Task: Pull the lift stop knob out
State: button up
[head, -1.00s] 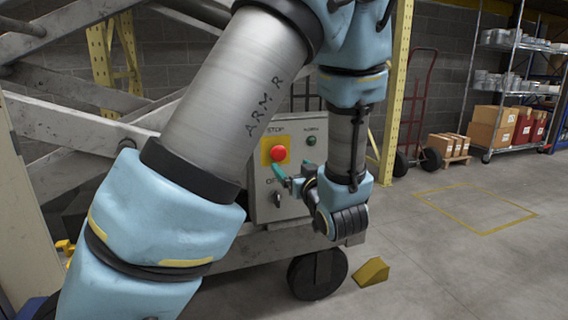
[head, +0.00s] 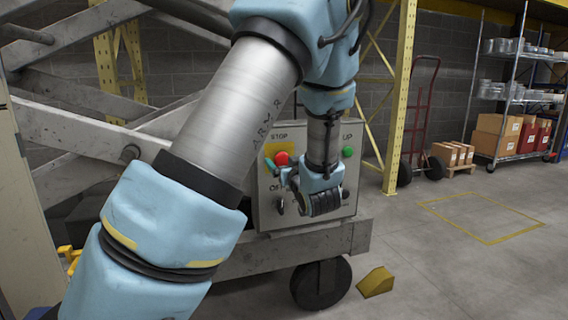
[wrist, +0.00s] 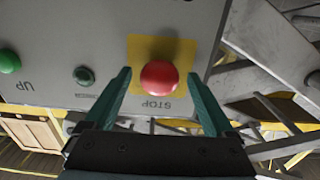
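The red stop knob (head: 282,159) sits on a yellow plate on the grey control box (head: 264,213) of the lift. In the wrist view the knob (wrist: 159,76) lies between and just ahead of my gripper's (wrist: 160,88) two green fingers. The fingers are spread apart, and clear gaps show on both sides of the knob. In the head view my gripper (head: 284,172) is in front of the box beside the knob and partly covers the panel. Whether a fingertip touches the panel cannot be told.
A green UP button (head: 347,152) and a selector switch (head: 280,206) share the box. A yellow wheel chock (head: 375,282) lies on the floor by the lift's wheel (head: 320,284). The floor to the right is clear. A red hand truck (head: 421,110) stands behind.

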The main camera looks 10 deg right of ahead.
grip_shut()
dwell(0.5)
